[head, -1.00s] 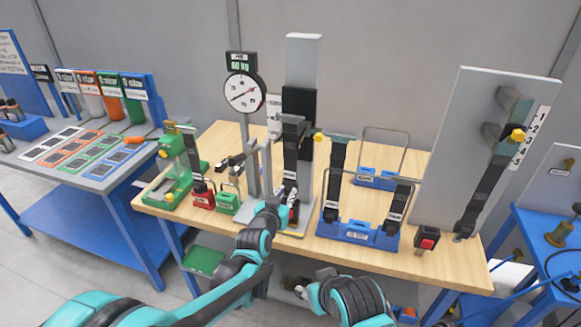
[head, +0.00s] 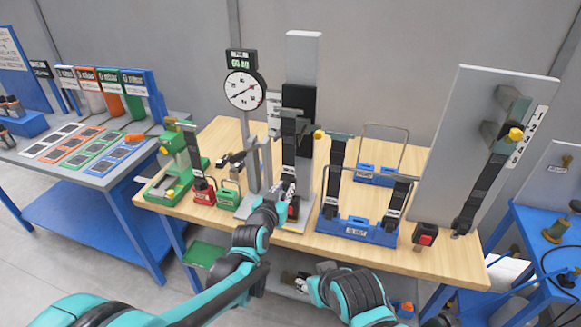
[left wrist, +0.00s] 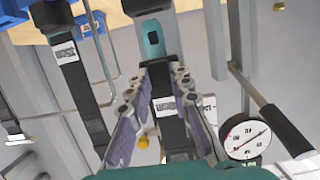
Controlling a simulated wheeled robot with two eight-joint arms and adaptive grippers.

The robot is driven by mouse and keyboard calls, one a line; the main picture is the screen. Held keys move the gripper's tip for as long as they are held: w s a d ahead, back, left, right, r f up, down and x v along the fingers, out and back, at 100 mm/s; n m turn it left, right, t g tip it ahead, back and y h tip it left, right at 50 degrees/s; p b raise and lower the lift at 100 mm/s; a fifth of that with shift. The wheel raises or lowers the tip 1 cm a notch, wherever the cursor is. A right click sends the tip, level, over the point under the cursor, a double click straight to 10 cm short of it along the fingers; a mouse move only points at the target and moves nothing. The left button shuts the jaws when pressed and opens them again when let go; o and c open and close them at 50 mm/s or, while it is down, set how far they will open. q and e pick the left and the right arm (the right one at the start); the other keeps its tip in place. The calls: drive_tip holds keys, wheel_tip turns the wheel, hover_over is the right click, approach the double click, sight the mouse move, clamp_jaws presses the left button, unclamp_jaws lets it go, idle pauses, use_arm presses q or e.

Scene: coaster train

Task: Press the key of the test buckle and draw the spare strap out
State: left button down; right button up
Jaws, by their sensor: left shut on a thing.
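The test stand (head: 301,60) is a tall grey plate with a black strap (head: 290,150) hanging down its front. My left gripper (head: 284,191) is at the strap's lower end, just above the dark test buckle (head: 293,208) with its red key. In the left wrist view, my left gripper (left wrist: 158,100) has one finger on each side of the black, labelled strap (left wrist: 168,125) and is shut on it. The seating of the plate in the buckle cannot be told. My right gripper (head: 301,288) is low, in front of the table, partly hidden.
A round dial (head: 244,90) stands left of the strap; it also shows in the left wrist view (left wrist: 246,138). Red (head: 203,192) and green (head: 229,194) blocks stand to the left. A blue strap base (head: 357,231) and a red-button box (head: 425,235) stand right on the wooden table (head: 270,238).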

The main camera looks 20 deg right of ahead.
use_arm(q)
drive_tip(key=s+a, duration=0.6)
drive_tip(key=s, duration=0.2)
drive_tip(key=shift+s, duration=0.3)
idle(0.7)
